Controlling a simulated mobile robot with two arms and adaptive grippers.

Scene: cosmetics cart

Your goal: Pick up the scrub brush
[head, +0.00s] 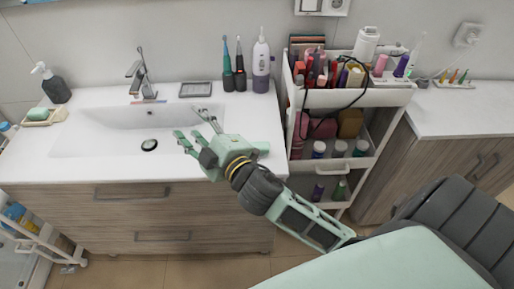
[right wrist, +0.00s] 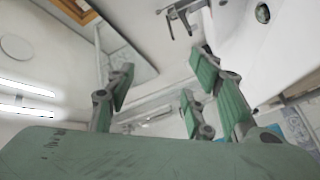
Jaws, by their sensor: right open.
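I cannot make out a scrub brush for certain in either view. My right gripper (head: 195,131) is open and empty, above the right part of the white sink basin, with its fingers spread toward the upper left. Its green fingers also show spread in the right wrist view (right wrist: 165,95), with nothing between them. My left gripper is not in view.
The white sink (head: 75,150) has a faucet (head: 140,72). Toothbrushes (head: 240,68) and a white-and-purple device (head: 261,65) stand behind it. A soap dish (head: 43,122) is at left. A white cart (head: 385,97) full of cosmetics stands right. A dark chair (head: 455,225) is front right.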

